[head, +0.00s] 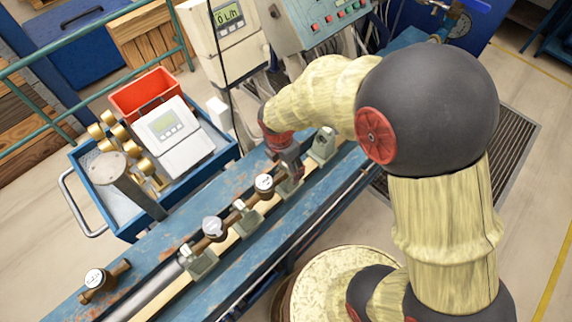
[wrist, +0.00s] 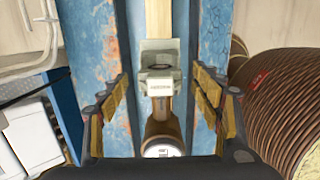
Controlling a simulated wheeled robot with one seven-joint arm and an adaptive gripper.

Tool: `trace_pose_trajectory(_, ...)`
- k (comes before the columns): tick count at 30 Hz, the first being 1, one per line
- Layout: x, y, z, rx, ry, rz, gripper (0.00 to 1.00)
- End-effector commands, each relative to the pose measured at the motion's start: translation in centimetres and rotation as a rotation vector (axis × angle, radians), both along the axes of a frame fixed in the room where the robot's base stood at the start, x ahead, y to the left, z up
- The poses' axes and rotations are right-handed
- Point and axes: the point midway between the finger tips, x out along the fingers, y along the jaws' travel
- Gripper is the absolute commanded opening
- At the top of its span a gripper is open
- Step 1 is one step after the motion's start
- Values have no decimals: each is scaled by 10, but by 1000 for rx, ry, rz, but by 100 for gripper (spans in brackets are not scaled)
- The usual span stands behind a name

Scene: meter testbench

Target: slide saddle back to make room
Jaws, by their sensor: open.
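In the head view the gripper partly hides a saddle (head: 290,186). Another grey saddle (head: 322,146) stands farther along the rail, beyond the gripper.
More saddles (head: 247,217) (head: 200,263) and a second dial meter (head: 214,227) stand along the rail. A loose meter (head: 96,281) lies at the bench's near end. A blue cart (head: 85,180) with a red bin (head: 144,94) is at left. A control box (head: 312,22) stands behind.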

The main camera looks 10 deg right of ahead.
Motion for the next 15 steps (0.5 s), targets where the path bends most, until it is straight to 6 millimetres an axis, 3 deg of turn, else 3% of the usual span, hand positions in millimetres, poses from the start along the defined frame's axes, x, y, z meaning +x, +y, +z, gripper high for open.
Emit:
trace_pose_trajectory(9,2,-5,-46,-1,4,-1,64)
trace_pose_trajectory(15,4,-7,-66,0,2,-2,64)
